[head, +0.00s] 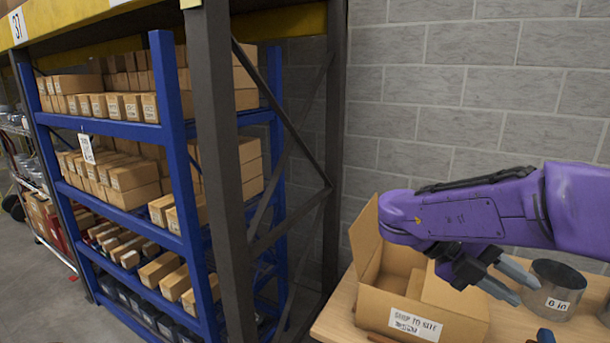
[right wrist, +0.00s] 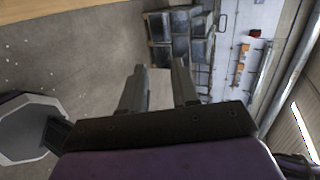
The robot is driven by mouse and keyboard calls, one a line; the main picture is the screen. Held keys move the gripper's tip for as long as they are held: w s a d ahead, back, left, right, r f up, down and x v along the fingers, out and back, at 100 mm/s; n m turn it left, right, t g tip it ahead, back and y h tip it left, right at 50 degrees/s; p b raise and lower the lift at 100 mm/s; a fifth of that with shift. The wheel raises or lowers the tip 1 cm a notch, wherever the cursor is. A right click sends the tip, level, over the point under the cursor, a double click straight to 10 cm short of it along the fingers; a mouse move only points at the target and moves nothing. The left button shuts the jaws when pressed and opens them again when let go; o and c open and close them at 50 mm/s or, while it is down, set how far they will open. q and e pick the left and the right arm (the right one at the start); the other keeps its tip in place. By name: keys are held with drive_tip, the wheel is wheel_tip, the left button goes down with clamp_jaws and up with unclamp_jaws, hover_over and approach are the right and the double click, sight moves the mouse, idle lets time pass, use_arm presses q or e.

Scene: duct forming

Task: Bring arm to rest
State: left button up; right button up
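My right arm is purple and comes in from the right in the head view. My right gripper (head: 518,285) hangs above the table, over the right side of the open cardboard box and close to the metal duct piece. Its two grey fingers are apart with nothing between them. The right wrist view also shows the fingers (right wrist: 158,85) spread and empty, with floor and distant shelving behind them. My left gripper is not in view.
The open cardboard box (head: 415,318) with a printed label and the duct piece (head: 552,292) marked 6 in stand on a wooden table (head: 340,318). A blue shelf rack (head: 170,110) full of small boxes stands left, behind a dark post (head: 215,150). A block wall is behind.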

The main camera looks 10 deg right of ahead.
drive_tip(key=w+d+f+n+t+h, duration=0.5)
drive_tip(key=w+f+n+t+h, duration=0.25)
drive_tip(key=f+n, duration=0.45)
wheel_tip(320, 180, down, 16)
drive_tip(key=a+n+t+y, duration=0.35)
drive_tip(key=n+t, duration=0.45)
drive_tip(key=n, duration=0.5)
drive_tip(key=s+a+f+n+y, duration=0.2)
drive_tip(key=f+n+y, duration=0.1)
drive_tip(key=f, duration=0.3)
drive_tip(key=s+a+f+n+y, duration=0.1)
drive_tip(key=s+f+n+y, duration=0.2)
drive_tip(key=f, duration=0.2)
drive_tip(key=s+a+f+n+g+y, duration=0.25)
drive_tip(key=s+a+f, duration=0.2)
drive_tip(key=s, duration=0.35)
drive_tip(key=s+a+f+n+g+y, duration=0.2)
drive_tip(key=s+a+f+n+y, duration=0.1)
drive_tip(key=s+f, duration=0.3)
use_arm(q)
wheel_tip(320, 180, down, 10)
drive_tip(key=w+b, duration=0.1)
drive_tip(key=b, duration=0.9)
use_arm(e)
wheel_tip(320, 180, down, 9)
drive_tip(key=s, duration=0.1)
drive_tip(key=shift+s, duration=0.35)
